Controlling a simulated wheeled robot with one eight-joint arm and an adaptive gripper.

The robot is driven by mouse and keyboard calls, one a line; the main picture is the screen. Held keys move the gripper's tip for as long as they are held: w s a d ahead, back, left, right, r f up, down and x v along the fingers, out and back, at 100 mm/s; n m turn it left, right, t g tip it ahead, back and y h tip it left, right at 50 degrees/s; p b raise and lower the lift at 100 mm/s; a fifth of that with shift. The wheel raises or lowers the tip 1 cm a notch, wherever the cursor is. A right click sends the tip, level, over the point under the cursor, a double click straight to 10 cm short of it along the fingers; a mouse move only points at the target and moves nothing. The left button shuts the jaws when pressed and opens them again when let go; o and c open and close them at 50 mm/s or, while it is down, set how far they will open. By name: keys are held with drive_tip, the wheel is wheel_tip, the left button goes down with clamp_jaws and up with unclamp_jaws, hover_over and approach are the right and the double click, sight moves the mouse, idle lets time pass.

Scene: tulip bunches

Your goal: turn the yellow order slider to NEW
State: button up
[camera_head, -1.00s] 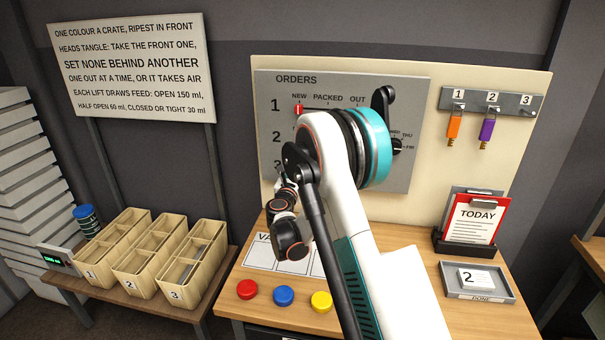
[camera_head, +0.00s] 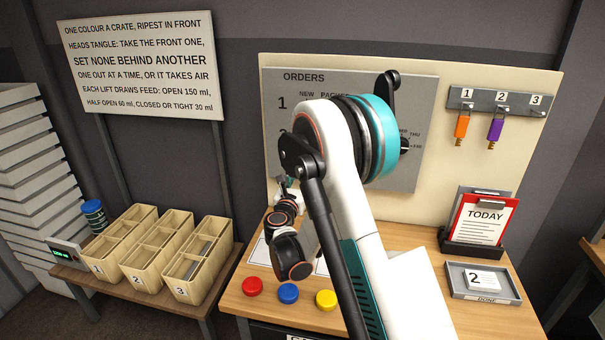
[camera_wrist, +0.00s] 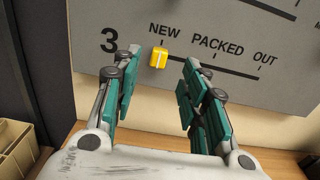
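The yellow order slider (camera_wrist: 158,57) shows in the wrist view on row 3 of the grey orders board (camera_wrist: 115,20). It sits at the left end of its track, just below the NEW mark, left of PACKED and OUT. My gripper (camera_wrist: 155,82) is open, with its teal-padded fingers on either side of the slider's line and nothing between the pads. The slider appears a little beyond the fingertips.
Red (camera_head: 252,287), blue (camera_head: 288,293) and yellow (camera_head: 326,300) round buttons sit on the bench's front edge. A TODAY clipboard (camera_head: 483,218) and a tray (camera_head: 486,295) stand at the right. Key tags hang from a rack (camera_head: 515,104). Wooden crates (camera_head: 200,258) stand at the left.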

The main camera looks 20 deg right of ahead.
drive_tip(key=v, duration=0.5)
idle(0.3)
drive_tip(key=s+a+r+n+t+y, duration=0.2)
drive_tip(key=a+r+n+y, duration=0.3)
drive_tip(key=r+n, duration=0.45)
drive_tip(key=s+a+r+n+t+y, duration=0.2)
drive_tip(key=a+r+n+y, duration=0.35)
drive_tip(key=r+n, duration=0.4)
drive_tip(key=s+a+f+n+g+y, duration=0.1)
drive_tip(key=s+a+f+n+g, duration=0.15)
drive_tip(key=s+n, duration=0.6)
drive_tip(key=s+a+f+n+g+y, duration=0.15)
drive_tip(key=s+n+g, duration=0.25)
drive_tip(key=s+n, duration=0.45)
drive_tip(key=s+d+f+n+g+h, duration=0.1)
drive_tip(key=s+d+f+n+g, duration=0.1)
drive_tip(key=s, duration=0.7)
drive_tip(key=s+d+f+n+g+h, duration=0.2)
drive_tip(key=s+f, duration=0.4)
drive_tip(key=s, duration=0.3)
drive_tip(key=d+n+g, duration=0.1)
drive_tip(key=n, duration=0.1)
drive_tip(key=shift+d+n, duration=0.35)
drive_tip(key=shift+n, duration=0.05)
